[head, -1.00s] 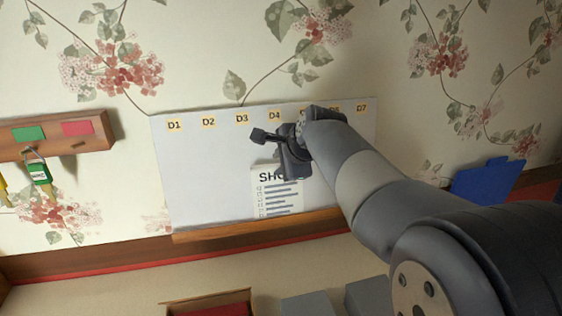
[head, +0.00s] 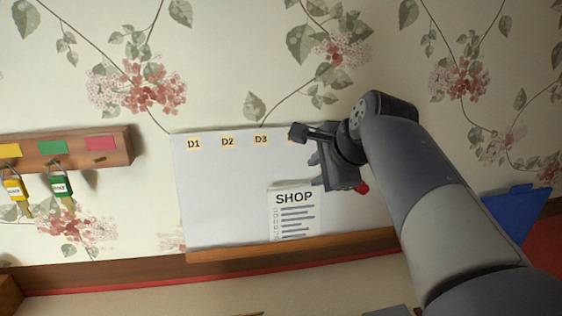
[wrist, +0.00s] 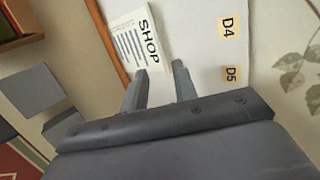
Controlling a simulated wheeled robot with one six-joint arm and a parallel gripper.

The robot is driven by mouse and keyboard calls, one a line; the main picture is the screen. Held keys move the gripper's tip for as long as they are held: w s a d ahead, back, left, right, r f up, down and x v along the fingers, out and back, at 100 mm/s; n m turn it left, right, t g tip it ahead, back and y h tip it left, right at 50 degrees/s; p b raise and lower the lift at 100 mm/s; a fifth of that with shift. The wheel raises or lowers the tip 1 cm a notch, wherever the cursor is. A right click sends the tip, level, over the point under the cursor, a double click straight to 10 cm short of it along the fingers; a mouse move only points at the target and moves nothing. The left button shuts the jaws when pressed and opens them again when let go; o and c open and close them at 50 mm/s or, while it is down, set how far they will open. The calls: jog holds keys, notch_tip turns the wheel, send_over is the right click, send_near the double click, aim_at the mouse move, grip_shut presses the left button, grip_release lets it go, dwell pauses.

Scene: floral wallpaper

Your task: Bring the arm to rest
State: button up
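My gripper (head: 317,170) is in front of the white board on the wall, above and right of the SHOP note (head: 294,212). In the wrist view my gripper (wrist: 159,70) has its two fingers apart with a gap between them, and nothing shows held. The SHOP note (wrist: 137,48) lies just beyond the fingertips in that view. The arm reaches in from the lower right and hides the board's right part in the head view. A small red thing (head: 361,188) shows beside the gripper; I cannot tell what it is attached to.
The white board (head: 225,190) carries labels along its top and a wooden ledge (head: 240,254) below. A blue object (head: 518,208) is at right. Grey boxes (wrist: 32,90) show in the wrist view.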

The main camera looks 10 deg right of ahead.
aim_at(296, 185)
jog(key=shift+w+f, duration=0.1)
jog(key=x, duration=1)
jog(key=shift+s+a+f, duration=0.1)
jog(key=shift+s+a, duration=0.1)
jog(key=shift+s, duration=0.05)
jog(key=shift+w+p, duration=0.25)
jog(key=shift+p, duration=0.25)
jog(key=shift+r, duration=1.8)
